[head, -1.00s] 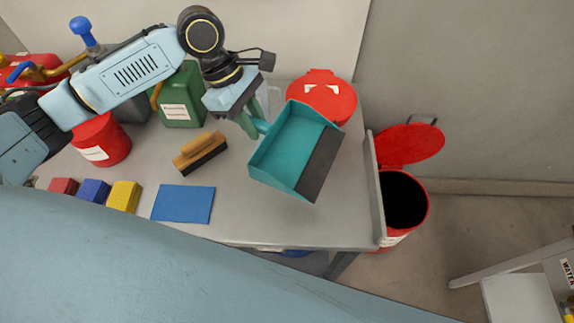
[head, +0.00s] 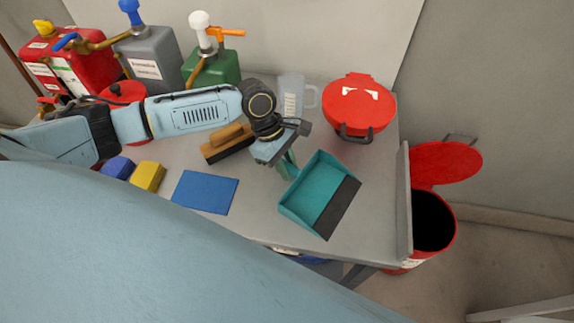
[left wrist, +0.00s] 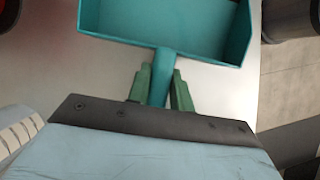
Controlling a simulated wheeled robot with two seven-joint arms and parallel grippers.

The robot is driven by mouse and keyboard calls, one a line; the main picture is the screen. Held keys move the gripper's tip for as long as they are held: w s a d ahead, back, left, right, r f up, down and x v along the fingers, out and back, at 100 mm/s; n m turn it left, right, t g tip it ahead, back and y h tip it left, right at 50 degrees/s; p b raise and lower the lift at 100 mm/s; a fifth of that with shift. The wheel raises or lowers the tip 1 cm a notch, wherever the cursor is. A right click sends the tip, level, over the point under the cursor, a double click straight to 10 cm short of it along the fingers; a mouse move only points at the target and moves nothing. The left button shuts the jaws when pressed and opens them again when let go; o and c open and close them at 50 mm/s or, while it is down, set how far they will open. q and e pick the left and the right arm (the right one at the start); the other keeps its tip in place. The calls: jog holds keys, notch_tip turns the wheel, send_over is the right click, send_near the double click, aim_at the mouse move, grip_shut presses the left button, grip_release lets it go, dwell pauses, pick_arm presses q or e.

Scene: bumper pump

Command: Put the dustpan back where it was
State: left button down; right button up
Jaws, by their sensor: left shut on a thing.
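The teal dustpan (head: 312,193) with a dark front lip is over the right part of the grey table in the head view. My left gripper (head: 289,166) is shut on its handle. In the left wrist view the green fingers (left wrist: 163,88) close around the teal handle, and the dustpan (left wrist: 205,32) extends away from them. Whether the pan touches the table or hangs just above it, I cannot tell. A blue mat (head: 205,192) lies flat to the left of the dustpan. My right gripper is not in view.
A wooden brush (head: 228,143), a clear jug (head: 291,96) and a red lidded can (head: 359,104) stand behind. Yellow (head: 148,177) and blue (head: 118,168) blocks lie left. Jerrycans with pumps line the back. An open red bin (head: 433,222) stands beyond the table's raised right edge (head: 404,200).

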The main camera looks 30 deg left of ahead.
pick_arm(q)
jog(key=c, duration=1.3)
grip_release()
jog(key=shift+o, duration=0.2)
jog(key=shift+r, duration=0.15)
jog(key=p+v, duration=0.2)
jog(key=v, duration=1)
